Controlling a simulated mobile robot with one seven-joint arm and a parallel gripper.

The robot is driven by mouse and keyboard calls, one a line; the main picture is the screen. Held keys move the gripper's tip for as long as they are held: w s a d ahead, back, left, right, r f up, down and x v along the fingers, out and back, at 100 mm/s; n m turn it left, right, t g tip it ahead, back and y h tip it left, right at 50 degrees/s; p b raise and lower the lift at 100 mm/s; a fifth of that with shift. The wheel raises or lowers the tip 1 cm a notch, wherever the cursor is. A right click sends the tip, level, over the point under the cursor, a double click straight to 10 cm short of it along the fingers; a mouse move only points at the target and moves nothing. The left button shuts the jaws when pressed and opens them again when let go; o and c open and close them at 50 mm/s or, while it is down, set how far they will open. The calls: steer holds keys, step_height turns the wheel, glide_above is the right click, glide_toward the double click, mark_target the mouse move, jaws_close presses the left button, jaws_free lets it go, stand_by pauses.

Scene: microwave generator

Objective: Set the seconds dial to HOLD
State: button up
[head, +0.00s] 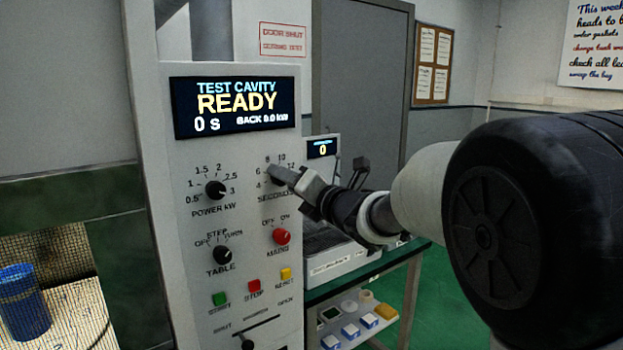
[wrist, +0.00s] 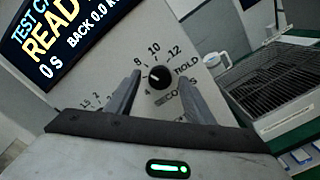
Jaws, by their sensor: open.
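The seconds dial (wrist: 160,77) is a round black knob with a white mark, on the pale panel. In the wrist view its mark points to the left and slightly up, toward a part of the scale hidden by a finger. The labels 4, 8, 10, 12 and HOLD (wrist: 188,65) show around it; HOLD is to its right. My gripper (wrist: 160,80) is open, with one finger on each side of the dial. Whether the fingers touch it I cannot tell. In the head view my gripper (head: 283,176) covers much of the dial.
The display (head: 235,107) reads READY, 0 s. The power dial (head: 215,190) is to the left, the table dial (head: 222,255) lower left and the red mains knob (head: 281,237) just below. A wire-topped case (wrist: 275,95) stands to the right.

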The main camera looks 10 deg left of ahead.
steer(key=shift+x, duration=0.8)
steer(key=c, duration=1)
steer(key=shift+c, duration=0.2)
